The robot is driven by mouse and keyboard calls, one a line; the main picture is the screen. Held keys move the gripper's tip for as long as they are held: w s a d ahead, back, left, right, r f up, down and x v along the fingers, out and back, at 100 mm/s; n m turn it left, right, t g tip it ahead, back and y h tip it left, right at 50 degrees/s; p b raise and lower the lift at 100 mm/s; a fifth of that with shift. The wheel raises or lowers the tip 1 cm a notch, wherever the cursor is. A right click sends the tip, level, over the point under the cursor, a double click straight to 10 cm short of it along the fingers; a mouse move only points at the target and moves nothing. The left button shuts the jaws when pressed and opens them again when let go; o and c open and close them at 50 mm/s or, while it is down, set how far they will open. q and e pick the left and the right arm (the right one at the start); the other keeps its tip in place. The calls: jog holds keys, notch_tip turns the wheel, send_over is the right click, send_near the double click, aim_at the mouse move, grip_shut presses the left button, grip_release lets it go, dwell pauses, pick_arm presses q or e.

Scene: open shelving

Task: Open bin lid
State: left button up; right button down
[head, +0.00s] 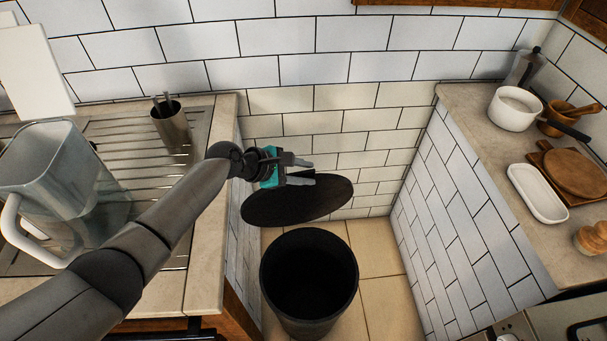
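The black round bin (310,318) stands on the tiled floor between the two counters, its mouth uncovered and its inside dark. Its dark oval lid (297,206) shows raised and tilted above and behind the mouth, against the back wall. How the lid joins the bin is hidden. My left gripper (312,172) is just above the upper edge of the lid, its two fingers apart with a small gap between them. Nothing shows between the fingers; I cannot tell whether they touch the lid. My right gripper is not in view.
The right counter (465,110) holds a white pot (514,110), a white dish (538,193) and wooden boards (577,172). Floor right of the bin is clear.

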pick_arm(q)
jog(key=shift+s+f, duration=0.1)
jog(key=shift+f, duration=0.05)
jog(key=shift+s+a+r+p, duration=0.15)
jog(key=shift+a+r+p, duration=0.15)
jog(key=shift+a, duration=0.05)
jog(key=p+v, duration=0.4)
jog(key=v, duration=1)
jog(key=shift+r, duration=0.2)
